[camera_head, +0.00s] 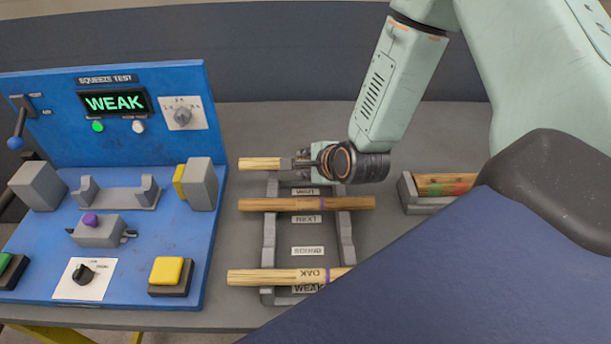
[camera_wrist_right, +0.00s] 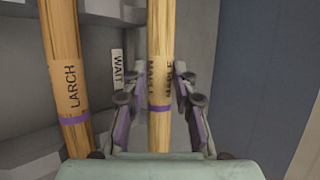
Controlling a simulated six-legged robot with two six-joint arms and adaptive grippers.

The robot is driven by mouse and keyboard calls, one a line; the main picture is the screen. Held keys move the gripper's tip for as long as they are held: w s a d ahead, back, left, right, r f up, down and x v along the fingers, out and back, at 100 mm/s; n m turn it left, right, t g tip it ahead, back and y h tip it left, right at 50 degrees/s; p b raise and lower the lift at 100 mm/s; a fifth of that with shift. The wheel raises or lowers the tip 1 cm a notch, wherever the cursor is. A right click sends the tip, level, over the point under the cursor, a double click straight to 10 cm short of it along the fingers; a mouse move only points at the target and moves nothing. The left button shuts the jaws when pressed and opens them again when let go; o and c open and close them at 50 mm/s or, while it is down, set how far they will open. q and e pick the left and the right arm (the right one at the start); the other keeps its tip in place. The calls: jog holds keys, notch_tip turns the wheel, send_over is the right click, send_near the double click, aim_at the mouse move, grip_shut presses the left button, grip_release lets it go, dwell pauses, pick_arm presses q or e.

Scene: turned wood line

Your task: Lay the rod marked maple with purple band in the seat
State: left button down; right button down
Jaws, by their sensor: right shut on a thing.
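My right gripper (camera_head: 300,163) is shut on the maple rod (camera_head: 260,164), at the back end of the rack. In the right wrist view the rod (camera_wrist_right: 160,60) runs between the fingers (camera_wrist_right: 160,105), with maple lettering, partly blocked, and a purple band. Whether it still touches the rack is unclear. The likely seat is a grey cradle (camera_head: 118,198) with two upright ends on the blue test bench; it is empty. My left gripper is not in view.
The larch rod (camera_wrist_right: 63,70), purple-banded, lies beside it on the rack (camera_head: 268,240). An oak rod (camera_head: 255,277) lies at the WEAK row; the SOUND row is empty. The bench screen (camera_head: 113,102) reads WEAK. A grey tray (camera_head: 425,208) with banded rods stands right.

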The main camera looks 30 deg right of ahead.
jog(key=f, duration=0.3)
jog(key=shift+d+f, duration=0.35)
jog(key=shift+f, duration=0.25)
jog(key=shift+s+a, duration=0.1)
jog(key=shift+a, duration=0.2)
jog(key=shift+w+d+f+b, duration=0.2)
jog(key=shift+f+b, duration=0.05)
jog(key=shift+b, duration=0.2)
jog(key=c, duration=1.4)
grip_release()
jog(key=shift+o, duration=0.3)
jog(key=shift+s+r, duration=0.15)
jog(key=shift+a, duration=0.15)
